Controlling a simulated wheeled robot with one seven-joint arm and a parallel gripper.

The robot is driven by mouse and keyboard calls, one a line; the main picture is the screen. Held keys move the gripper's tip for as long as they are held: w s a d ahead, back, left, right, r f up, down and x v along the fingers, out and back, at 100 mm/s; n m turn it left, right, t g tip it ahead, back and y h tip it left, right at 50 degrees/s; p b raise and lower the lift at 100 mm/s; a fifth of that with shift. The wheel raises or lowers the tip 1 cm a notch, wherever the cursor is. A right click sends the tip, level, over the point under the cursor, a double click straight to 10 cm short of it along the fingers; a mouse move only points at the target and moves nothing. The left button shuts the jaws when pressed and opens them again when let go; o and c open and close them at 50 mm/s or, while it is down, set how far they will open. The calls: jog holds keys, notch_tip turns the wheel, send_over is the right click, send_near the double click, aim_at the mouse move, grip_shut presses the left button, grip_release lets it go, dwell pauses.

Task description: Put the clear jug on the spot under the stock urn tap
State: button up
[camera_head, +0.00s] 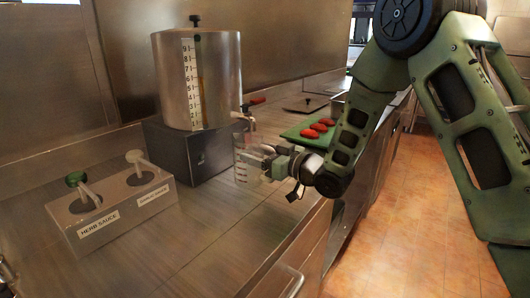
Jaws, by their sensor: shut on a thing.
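The stock urn (215,85) is a steel cylinder with a numbered level scale, standing on a dark box stand (190,147) on the counter. Its tap (245,112), with a red-tipped lever, sticks out to the right. The clear jug (242,168) is see-through and appears upright below the tap, beside the stand's right side. My gripper (268,163) reaches in from the right and is shut on the jug. I cannot tell whether the jug's base touches the counter. The spot under the tap is hidden or not distinguishable.
A steel pump dispenser box (115,210) labelled herb sauce stands at the left front. A green board (300,137) with several red pieces (318,127) lies behind my gripper. The front counter (190,235) is clear up to its right edge.

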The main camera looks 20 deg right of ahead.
jog(key=shift+w+d+f+p, duration=0.2)
jog(key=shift+w+d+f, duration=0.2)
jog(key=shift+w+d, duration=0.15)
jog(key=shift+w+d+f+p, duration=0.15)
jog(key=shift+w+d+f, duration=0.2)
jog(key=shift+w+d, duration=0.2)
jog(key=shift+f, duration=0.15)
jog(key=o, duration=1)
